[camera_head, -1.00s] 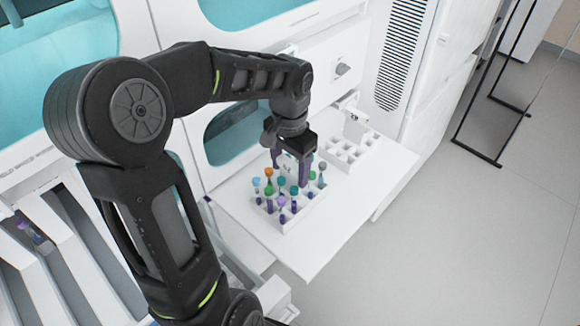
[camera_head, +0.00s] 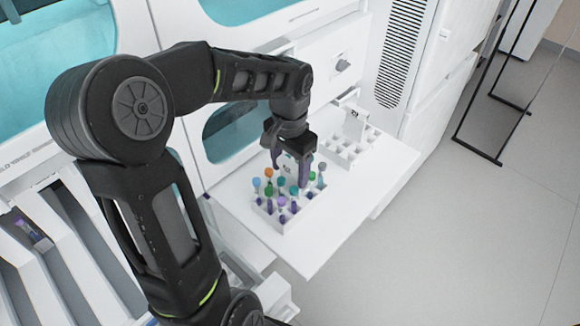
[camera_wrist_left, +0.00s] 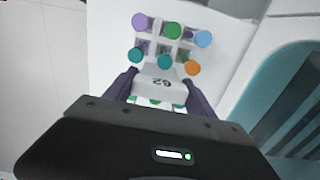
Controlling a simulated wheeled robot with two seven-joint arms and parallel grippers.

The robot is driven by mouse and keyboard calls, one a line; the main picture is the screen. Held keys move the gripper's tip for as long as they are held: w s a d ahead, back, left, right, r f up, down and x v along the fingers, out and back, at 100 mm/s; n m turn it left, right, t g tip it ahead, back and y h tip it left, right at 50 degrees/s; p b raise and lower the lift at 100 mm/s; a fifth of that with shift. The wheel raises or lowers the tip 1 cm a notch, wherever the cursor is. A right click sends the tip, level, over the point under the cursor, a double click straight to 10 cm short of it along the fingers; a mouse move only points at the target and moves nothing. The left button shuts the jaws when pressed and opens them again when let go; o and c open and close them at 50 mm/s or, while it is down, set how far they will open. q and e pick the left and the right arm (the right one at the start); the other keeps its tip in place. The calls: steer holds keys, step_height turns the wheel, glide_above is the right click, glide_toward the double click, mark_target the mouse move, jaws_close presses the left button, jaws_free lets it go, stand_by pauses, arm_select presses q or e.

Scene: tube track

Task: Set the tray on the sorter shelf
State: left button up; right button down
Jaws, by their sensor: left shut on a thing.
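A white tray (camera_head: 285,221) holds several tubes with purple, green, teal, orange and blue caps. It is on or just above the white shelf (camera_head: 320,246); I cannot tell if it touches. My left gripper (camera_head: 291,175) reaches down over the tray, shut on its upright handle. In the left wrist view the handle, marked 62 (camera_wrist_left: 163,83), sits between the dark fingers of the gripper (camera_wrist_left: 160,92), with capped tubes beyond it. The tray's far side is partly hidden by the gripper. My right gripper is not in view.
A second white tray (camera_head: 345,154) with empty slots and its own handle stands behind on the same shelf. The white machine front with teal windows (camera_head: 235,130) rises behind. At left are sloping channels (camera_head: 75,245) with a tube. Open floor lies right.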

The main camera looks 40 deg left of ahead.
arm_select(q)
steer(key=o, duration=1.6)
steer(key=shift+o, duration=0.2)
step_height(320, 180, up, 8)
steer(key=shift+f, duration=0.15)
stand_by(0.3)
